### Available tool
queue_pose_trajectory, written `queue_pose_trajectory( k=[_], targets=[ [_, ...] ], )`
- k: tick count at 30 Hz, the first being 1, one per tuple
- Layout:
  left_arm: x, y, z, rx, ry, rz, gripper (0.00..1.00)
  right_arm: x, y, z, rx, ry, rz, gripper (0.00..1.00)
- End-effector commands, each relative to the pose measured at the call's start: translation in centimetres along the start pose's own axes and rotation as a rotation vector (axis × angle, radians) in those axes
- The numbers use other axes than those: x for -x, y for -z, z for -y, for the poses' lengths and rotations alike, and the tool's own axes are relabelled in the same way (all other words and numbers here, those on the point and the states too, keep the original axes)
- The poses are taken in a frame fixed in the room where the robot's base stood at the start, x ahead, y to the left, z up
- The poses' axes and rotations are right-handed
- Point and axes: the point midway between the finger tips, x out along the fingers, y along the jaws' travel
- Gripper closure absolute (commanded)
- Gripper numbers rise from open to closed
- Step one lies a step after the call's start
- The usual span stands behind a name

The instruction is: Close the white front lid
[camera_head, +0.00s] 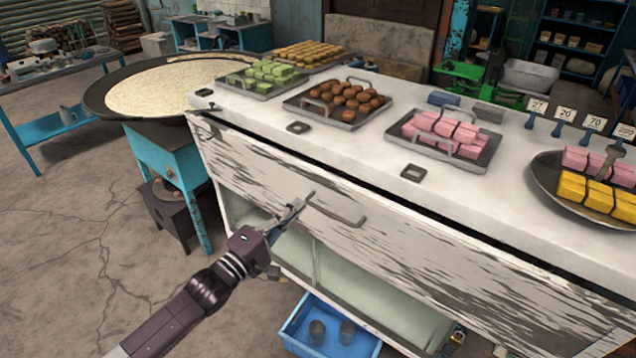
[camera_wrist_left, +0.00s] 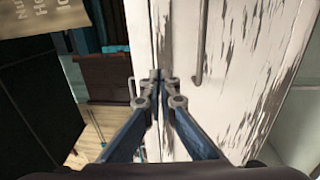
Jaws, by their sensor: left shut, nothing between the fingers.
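The white front lid (camera_head: 400,245) is a long panel with peeling paint on the front of the counter. A dark gap shows between its top edge and the white countertop (camera_head: 370,147), so it stands slightly open at the top. A metal bar handle (camera_head: 340,216) is fixed on it. My left gripper (camera_head: 297,206) is shut and empty, close to the handle's left end. I cannot tell whether it touches the lid. In the left wrist view, the shut fingertips (camera_wrist_left: 160,78) are in front of the peeling white panel (camera_wrist_left: 240,70), with the handle (camera_wrist_left: 200,45) beside them. My right gripper is not in view.
Trays of green (camera_head: 265,75), brown (camera_head: 345,100) and pink sweets (camera_head: 445,132) stand on the countertop, with a round dish (camera_head: 548,185) at right. A wide pan (camera_head: 95,95) is at left. A blue crate (camera_head: 300,340) sits below the lid.

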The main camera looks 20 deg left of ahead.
Motion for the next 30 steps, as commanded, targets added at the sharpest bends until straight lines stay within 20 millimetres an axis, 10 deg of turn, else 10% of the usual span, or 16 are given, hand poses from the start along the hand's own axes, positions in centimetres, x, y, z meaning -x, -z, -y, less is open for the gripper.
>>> queue_pose_trajectory(
  k=[15, 30],
  targets=[
    [-7.9, 0.0, -0.2, 0.001, -0.001, -0.001, 1.0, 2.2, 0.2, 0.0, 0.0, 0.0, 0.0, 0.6],
    [-8.8, 0.0, 0.0, 0.001, 0.0, 0.0, 1.0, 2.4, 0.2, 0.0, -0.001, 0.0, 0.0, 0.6]
  ],
)
